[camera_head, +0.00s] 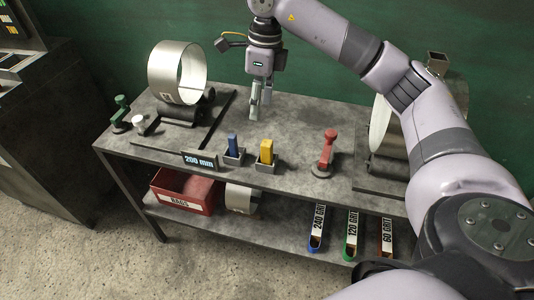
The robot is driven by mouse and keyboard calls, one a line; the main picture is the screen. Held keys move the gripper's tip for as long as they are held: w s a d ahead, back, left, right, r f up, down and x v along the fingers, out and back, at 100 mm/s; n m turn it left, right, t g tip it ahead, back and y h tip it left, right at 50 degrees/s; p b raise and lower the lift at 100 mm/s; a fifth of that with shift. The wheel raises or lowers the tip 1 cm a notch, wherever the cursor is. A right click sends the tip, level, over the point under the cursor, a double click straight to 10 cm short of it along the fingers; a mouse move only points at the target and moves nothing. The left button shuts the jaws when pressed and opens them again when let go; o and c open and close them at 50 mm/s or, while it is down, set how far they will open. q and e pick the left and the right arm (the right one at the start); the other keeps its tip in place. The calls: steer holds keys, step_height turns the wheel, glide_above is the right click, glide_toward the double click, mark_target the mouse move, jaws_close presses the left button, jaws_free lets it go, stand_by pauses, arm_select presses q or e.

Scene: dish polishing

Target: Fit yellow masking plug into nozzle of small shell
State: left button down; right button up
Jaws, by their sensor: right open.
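The yellow masking plug (266,150) stands upright in a small grey holder on the bench top. A shiny metal shell (162,73) rests on dark rollers at the back left; I take it as the small shell. I cannot make out its nozzle clearly. My right gripper (260,104) points down over the bench, right of this shell and behind the yellow plug. It is open and empty, apart from both. My left gripper is not in view.
A red clamp-like tool (326,152) stands to the right. Another shell (379,120) is partly hidden by my right arm. The lower shelf holds a red rags bin (185,204).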

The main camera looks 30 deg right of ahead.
steer(key=d+r+h, duration=0.1)
steer(key=d, duration=0.2)
steer(key=p, duration=0.2)
glide_toward(267, 142)
steer(key=shift+m, duration=0.3)
steer(key=f, duration=0.5)
steer(key=shift+s+d+f, duration=0.2)
steer(key=shift+s+f, duration=0.1)
steer(key=shift+f, duration=0.05)
steer(key=f, duration=0.3)
steer(key=f+p, duration=0.1)
steer(key=shift+w+a+f, duration=0.35)
steer(key=shift+a, duration=0.05)
steer(key=shift+f, duration=0.4)
jaws_close()
